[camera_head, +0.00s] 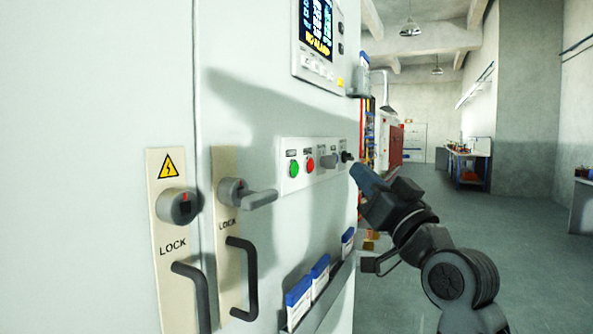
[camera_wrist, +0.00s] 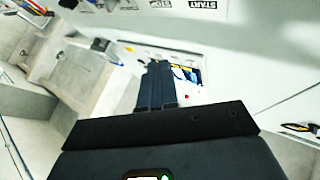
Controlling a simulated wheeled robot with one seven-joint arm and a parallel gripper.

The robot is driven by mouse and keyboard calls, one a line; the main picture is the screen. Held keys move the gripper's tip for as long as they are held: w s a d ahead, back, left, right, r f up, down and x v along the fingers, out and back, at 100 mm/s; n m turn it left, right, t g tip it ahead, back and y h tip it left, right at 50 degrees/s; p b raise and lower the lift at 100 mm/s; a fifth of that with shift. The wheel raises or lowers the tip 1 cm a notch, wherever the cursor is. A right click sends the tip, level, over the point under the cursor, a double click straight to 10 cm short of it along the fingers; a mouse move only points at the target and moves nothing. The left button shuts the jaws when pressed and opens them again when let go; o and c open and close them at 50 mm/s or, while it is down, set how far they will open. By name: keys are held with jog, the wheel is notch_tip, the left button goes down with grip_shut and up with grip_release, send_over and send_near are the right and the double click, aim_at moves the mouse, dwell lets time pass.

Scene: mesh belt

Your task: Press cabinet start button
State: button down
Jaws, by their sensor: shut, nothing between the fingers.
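The pale cabinet (camera_head: 240,60) fills the left of the head view. A green round button (camera_head: 294,169) sits at the left end of its small control panel (camera_head: 318,172), with a red button (camera_head: 310,165) beside it. A grey knob (camera_head: 328,161) and a black switch (camera_head: 346,156) are further right. The button labels are too small to read there. My gripper (camera_head: 362,176) is shut and empty, by the panel's right end and right of the green button. Its closed fingers show in the wrist view (camera_wrist: 157,82).
A grey lever handle (camera_head: 258,198), a lock knob (camera_head: 178,205) and black pull handles (camera_head: 243,280) stick out from the cabinet. A document holder (camera_head: 325,298) with blue-topped papers is below the panel. A display (camera_head: 318,30) is above. Open floor (camera_head: 520,260) lies to the right.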

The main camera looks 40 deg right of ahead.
aim_at(294, 169)
jog(key=w+a+p, duration=0.3)
jog(key=w+p, duration=0.1)
jog(key=w, duration=0.4)
jog(key=shift+w, duration=0.15)
jog(key=shift+w, duration=0.1)
dwell(2.0)
jog(key=shift+w+a+p, duration=0.15)
jog(key=shift+w+p, duration=0.1)
jog(key=shift+p, duration=0.05)
jog(key=shift+w+a, duration=0.15)
jog(key=shift+w, duration=0.35)
dwell(0.7)
jog(key=shift+s, duration=0.15)
jog(key=shift+s+d, duration=0.3)
jog(key=shift+s, duration=0.4)
jog(key=shift+s+b, duration=0.1)
jog(key=shift+b, duration=0.2)
